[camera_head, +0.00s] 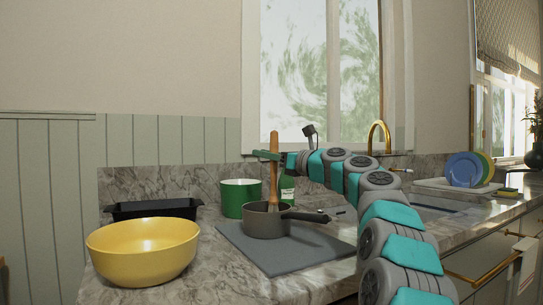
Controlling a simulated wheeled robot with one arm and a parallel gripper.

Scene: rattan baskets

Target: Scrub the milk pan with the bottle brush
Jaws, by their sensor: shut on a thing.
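The grey milk pan (258,224) sits on a grey mat on the counter, with its dark handle pointing right. The wooden-handled bottle brush (274,143) stands nearly upright, its lower end down inside the pan's opening. My gripper (267,155) comes in from the right and is shut on the brush's handle, above the pan. The brush's lowest part and the pan's inside bottom are hidden by the pan's wall, so I cannot tell whether they touch.
A yellow bowl (141,265) stands at the front left, a black tray (153,210) behind it. A green pot (238,198) and a green bottle (287,188) stand behind the pan. The grey mat (288,258) has free room in front. A sink with a gold faucet (379,132) and plates (462,169) lie right.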

